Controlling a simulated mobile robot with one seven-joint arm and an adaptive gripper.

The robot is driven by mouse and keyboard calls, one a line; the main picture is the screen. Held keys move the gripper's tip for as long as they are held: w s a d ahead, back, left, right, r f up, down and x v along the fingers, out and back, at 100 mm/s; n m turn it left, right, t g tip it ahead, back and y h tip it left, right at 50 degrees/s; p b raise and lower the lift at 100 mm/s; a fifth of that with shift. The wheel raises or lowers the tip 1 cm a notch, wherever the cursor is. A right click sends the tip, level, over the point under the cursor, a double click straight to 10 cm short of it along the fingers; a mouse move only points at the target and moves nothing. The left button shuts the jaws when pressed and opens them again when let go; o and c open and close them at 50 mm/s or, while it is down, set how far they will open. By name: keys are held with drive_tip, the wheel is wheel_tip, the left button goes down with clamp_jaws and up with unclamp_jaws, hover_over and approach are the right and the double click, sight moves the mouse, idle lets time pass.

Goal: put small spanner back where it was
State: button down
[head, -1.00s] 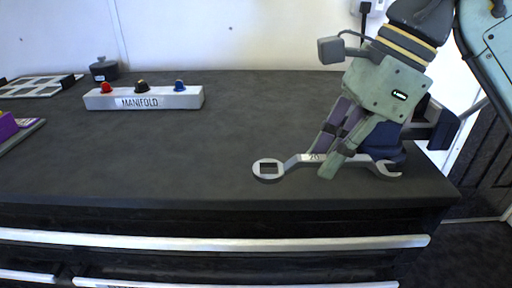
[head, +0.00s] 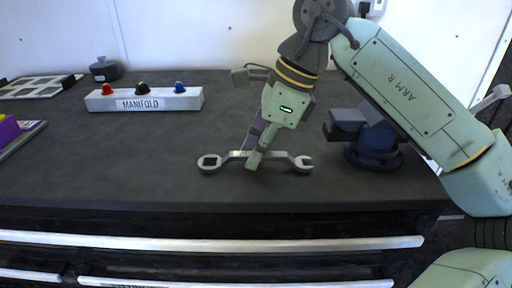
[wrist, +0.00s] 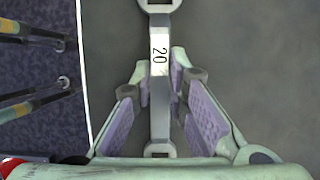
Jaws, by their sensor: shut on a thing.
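A grey metal spanner (head: 232,157) marked "20" is held above or at the dark worktop. Its ring end is at the left and its open jaw end at the right in the head view. My gripper (head: 257,156) is shut on the middle of its handle. In the wrist view the spanner (wrist: 159,75) runs up the picture between the two purple-padded fingers of my gripper (wrist: 160,90). The ring end is partly cut off at the top. I cannot tell whether the spanner touches the worktop.
A white manifold block (head: 145,99) with red, black and blue knobs stands at the back left. A blue vice (head: 371,140) stands at the right. The worktop's middle (head: 110,160) is clear.

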drive_tip(key=shift+f, duration=0.1)
drive_tip(key=shift+f+b, duration=0.25)
drive_tip(key=shift+b, duration=0.05)
drive_tip(key=c, duration=1.6)
unclamp_jaws()
drive_tip(key=shift+r+p, duration=0.35)
drive_tip(key=shift+r, duration=0.15)
drive_tip(key=v, duration=1.1)
drive_tip(key=shift+d+r, duration=0.2)
drive_tip(key=shift+r, duration=0.1)
